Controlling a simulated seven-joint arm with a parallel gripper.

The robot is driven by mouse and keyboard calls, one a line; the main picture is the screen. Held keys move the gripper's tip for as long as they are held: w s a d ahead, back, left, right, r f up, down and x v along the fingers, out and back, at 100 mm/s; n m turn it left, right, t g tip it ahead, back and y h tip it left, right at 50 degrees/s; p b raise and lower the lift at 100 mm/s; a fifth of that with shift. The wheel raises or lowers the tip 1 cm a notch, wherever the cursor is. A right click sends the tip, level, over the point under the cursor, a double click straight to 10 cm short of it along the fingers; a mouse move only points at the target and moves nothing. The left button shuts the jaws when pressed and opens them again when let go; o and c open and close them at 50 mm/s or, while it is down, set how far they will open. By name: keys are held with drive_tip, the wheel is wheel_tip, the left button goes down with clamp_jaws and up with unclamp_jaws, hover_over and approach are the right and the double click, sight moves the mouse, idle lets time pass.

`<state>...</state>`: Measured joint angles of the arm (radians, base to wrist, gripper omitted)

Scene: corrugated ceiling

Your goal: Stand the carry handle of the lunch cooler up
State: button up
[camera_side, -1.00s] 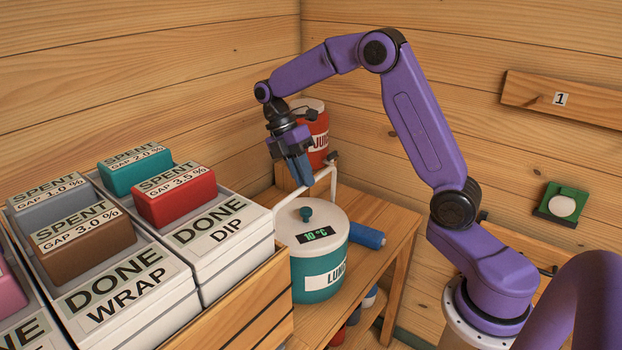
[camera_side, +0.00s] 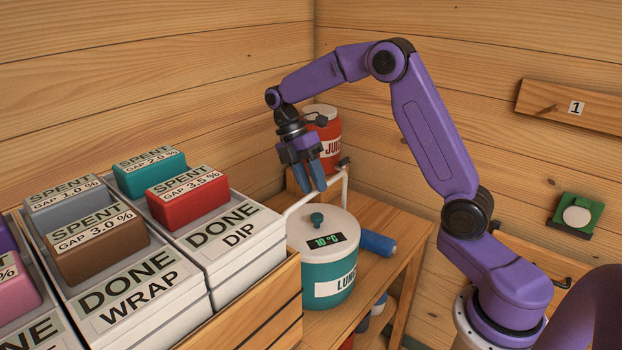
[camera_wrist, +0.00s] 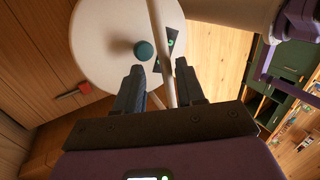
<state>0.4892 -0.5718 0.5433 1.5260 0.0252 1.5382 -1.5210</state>
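The lunch cooler (camera_side: 318,262) is a teal drum with a white lid, teal knob and a display reading 10 °C. Its white carry handle (camera_side: 345,188) reaches out behind the lid, low and tilted, not upright. My gripper (camera_side: 317,188) points down at the handle's far part, and its blue fingers hide a stretch of the bar. In the wrist view the handle (camera_wrist: 160,35) runs lengthwise between the two parted fingers of my gripper (camera_wrist: 159,72), closer to the right one. I cannot tell whether it touches. The lid (camera_wrist: 95,55) shows beyond the fingers.
A red juice jug (camera_side: 323,135) stands close behind my gripper. A blue cylinder (camera_side: 378,243) lies right of the cooler on the wooden bench (camera_side: 405,235). A wooden crate (camera_side: 255,310) with labelled white bins is close on the left. Wooden walls enclose the corner.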

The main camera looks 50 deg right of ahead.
drive_tip(key=shift+r, duration=0.15)
drive_tip(key=v, duration=1.1)
drive_tip(key=shift+w+r, duration=0.2)
drive_tip(key=shift+r, duration=0.15)
drive_tip(key=s+a+f+m+t+h, duration=0.1)
drive_tip(key=s+a+f+m+t, duration=0.2)
drive_tip(key=s+a, duration=0.9)
drive_tip(key=s+d+f+m+t, duration=0.1)
drive_tip(key=s+f, duration=0.3)
drive_tip(key=s, duration=0.7)
drive_tip(key=s+d+f+m+t+y, duration=0.1)
drive_tip(key=s+f, duration=0.3)
drive_tip(key=s, duration=0.7)
drive_tip(key=shift+d+m+t+y, duration=0.3)
drive_tip(key=shift+d+m, duration=0.1)
drive_tip(key=shift+d, duration=0.5)
